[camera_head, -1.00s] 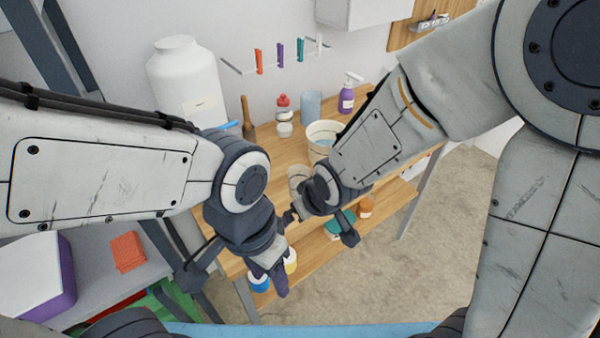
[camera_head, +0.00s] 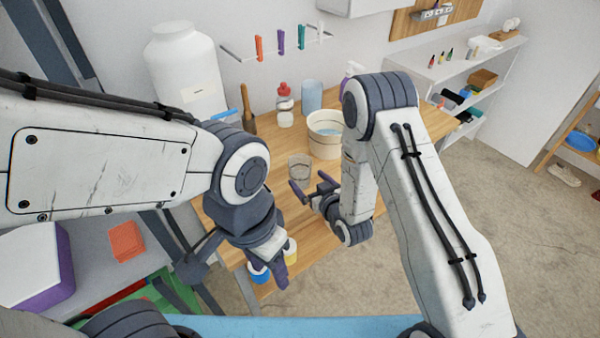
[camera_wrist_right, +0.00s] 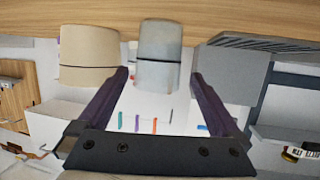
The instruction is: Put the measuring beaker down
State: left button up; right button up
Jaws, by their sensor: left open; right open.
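The measuring beaker (camera_head: 299,167) is a clear greyish cup standing upright on the wooden table, in front of the white pot. My right gripper (camera_head: 313,187) is open just in front of it, its purple fingers pointing toward it. In the right wrist view, which is upside down, the beaker (camera_wrist_right: 160,55) shows past the spread fingertips of the right gripper (camera_wrist_right: 160,75), apparently apart from them. My left gripper (camera_head: 272,272) hangs low at the table's near edge, open and with nothing visible in it.
The white pot (camera_head: 325,145) stands behind the beaker; it also shows in the wrist view (camera_wrist_right: 88,60). A red-capped bottle (camera_head: 284,108), a blue cup (camera_head: 311,96) and a large white container (camera_head: 183,75) stand farther back. Bare wooden table (camera_head: 270,195) lies left of the beaker.

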aim_at(296, 166)
jog(key=shift+w+a+f, duration=0.2)
jog(key=shift+w+a, duration=0.1)
jog(key=shift+w, duration=0.35)
jog(key=p+x, duration=0.2)
jog(key=x, duration=0.2)
jog(key=shift+w, duration=0.3)
jog(key=shift+w+a+f, duration=0.2)
jog(key=shift+w, duration=0.1)
jog(key=c, duration=1.2)
jog(key=shift+r, duration=0.1)
jog(key=shift+c, duration=0.2)
